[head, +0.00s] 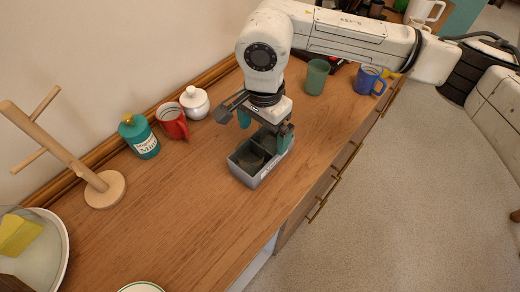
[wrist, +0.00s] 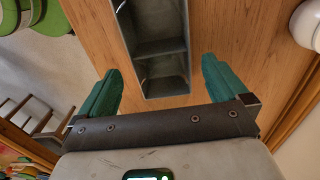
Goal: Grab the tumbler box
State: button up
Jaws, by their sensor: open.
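The tumbler box is a grey open box (head: 249,180) with a divider, standing on the wooden counter in the head view. It looks empty. My gripper (head: 265,128) is open, pointing down over the box's back part, with one teal finger on each side. The gripper hides part of the box's back end. In the wrist view the box (wrist: 161,47) shows between the two teal fingers of my gripper (wrist: 160,72), with wood visible on both sides. Neither finger clearly touches it.
Along the wall are a wooden mug tree (head: 104,190), teal canister (head: 139,137), red mug (head: 173,122) and white lidded pot (head: 195,103). A green tumbler (head: 316,77) and blue mug (head: 368,80) stand right of the gripper. Counter left of the box is clear; its front edge lies right.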

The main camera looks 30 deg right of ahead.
aim_at(262, 149)
jog(key=shift+a+f+p, duration=0.2)
jog(key=shift+f+p, duration=0.65)
jog(key=shift+f, duration=2.65)
jog(key=shift+c, duration=0.5)
jog(key=c, duration=0.6)
jog(key=shift+c, duration=0.4)
jog(key=shift+r, duration=0.15)
